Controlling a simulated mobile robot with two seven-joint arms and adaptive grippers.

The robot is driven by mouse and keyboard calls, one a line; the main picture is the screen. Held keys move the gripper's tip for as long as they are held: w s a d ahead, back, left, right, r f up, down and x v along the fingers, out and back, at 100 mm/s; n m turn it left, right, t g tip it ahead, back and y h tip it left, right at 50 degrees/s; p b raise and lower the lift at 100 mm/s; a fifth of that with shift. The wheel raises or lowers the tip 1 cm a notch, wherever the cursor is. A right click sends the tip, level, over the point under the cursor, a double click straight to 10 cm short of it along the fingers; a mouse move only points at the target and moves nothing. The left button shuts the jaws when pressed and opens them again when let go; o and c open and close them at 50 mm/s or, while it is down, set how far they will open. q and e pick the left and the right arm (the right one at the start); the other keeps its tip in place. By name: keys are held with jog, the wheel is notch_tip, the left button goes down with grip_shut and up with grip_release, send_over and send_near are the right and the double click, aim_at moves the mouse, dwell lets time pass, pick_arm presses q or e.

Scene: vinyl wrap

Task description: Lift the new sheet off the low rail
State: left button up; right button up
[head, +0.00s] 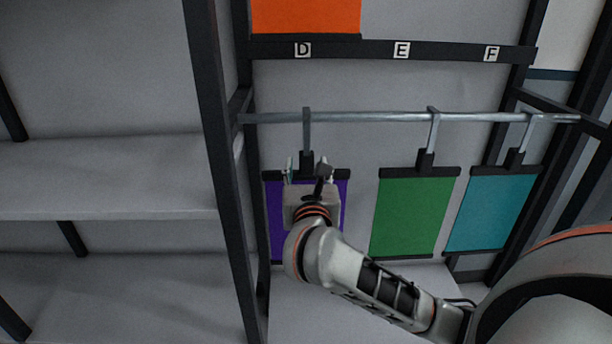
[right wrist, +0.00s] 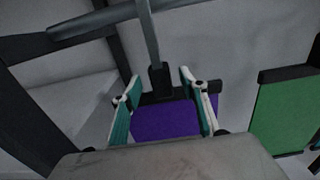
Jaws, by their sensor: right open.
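The low rail (head: 390,117) is a grey bar that carries three sheets on hooked hangers. The purple sheet (head: 273,215) hangs at the left, the green sheet (head: 415,215) in the middle and the teal sheet (head: 489,213) at the right. The pictures do not mark which sheet is the new one. My right gripper (head: 309,170) is open in front of the purple sheet, near its hanger's black block. In the right wrist view, the fingers stand either side of the purple sheet (right wrist: 165,120) and the black block (right wrist: 160,80), apart from the block. My left gripper is out of view.
An orange sheet (head: 306,15) hangs above a dark bar (head: 340,49) labelled D, E and F. Dark posts (head: 212,120) and grey shelves (head: 110,180) stand at the left. Dark frame posts also bound the right side.

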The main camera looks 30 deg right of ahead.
aim_at(307, 154)
jog(key=shift+x, duration=2.05)
grip_shut()
jog(key=shift+r, duration=0.15)
jog(key=shift+r+p, duration=0.7)
jog(key=shift+r, duration=0.35)
jog(key=shift+s, duration=0.1)
